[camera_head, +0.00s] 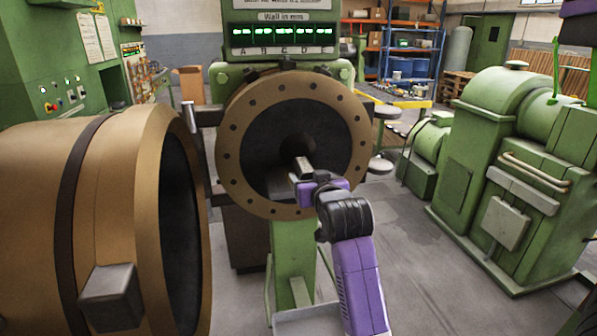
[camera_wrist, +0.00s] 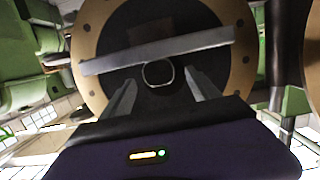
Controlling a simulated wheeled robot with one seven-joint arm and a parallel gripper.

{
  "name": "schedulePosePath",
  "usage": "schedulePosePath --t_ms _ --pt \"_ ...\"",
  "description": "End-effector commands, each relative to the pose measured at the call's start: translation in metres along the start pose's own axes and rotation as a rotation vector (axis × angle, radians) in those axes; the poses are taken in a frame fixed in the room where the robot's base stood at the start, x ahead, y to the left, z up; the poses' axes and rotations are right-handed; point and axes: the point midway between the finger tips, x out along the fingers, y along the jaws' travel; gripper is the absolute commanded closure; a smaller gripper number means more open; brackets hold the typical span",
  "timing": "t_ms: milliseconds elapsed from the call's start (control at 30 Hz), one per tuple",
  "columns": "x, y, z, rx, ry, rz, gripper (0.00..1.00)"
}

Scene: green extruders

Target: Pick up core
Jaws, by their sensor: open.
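The core appears to be the dark, rounded piece (camera_head: 297,149) at the centre of the bronze bolted ring's dark opening. In the wrist view, a small round end with a pale rim (camera_wrist: 157,74) shows at the middle, probably the same core. My gripper (camera_head: 303,168) is in front of the ring's opening, just below the core in the head view. In the wrist view my gripper (camera_wrist: 160,78) is open, with one finger on each side of the round end. I cannot tell whether the fingers touch it.
The bronze ring (camera_head: 231,150) surrounds the dark opening. A grey bar (camera_wrist: 195,43) crosses the wrist view above the round end. A large bronze cylinder (camera_head: 120,190) stands close at left. A green machine (camera_head: 480,170) stands at right, with open floor (camera_head: 410,260) between.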

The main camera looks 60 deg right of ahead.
Motion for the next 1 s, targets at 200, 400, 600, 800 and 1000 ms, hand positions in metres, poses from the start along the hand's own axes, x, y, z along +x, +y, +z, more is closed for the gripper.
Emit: schedulePosePath --t_ms 200,400,600,800,1000 --pt "0.022 0.000 -0.002 0.001 0.000 0.000 0.30" --pt "0.047 -0.001 -0.006 0.001 -0.001 0.000 0.30" --pt "0.069 -0.001 -0.004 0.000 0.001 0.000 0.30" --pt "0.072 -0.001 -0.004 0.000 0.002 0.000 0.30" --pt "0.072 -0.001 -0.004 0.000 0.002 -0.001 0.52"
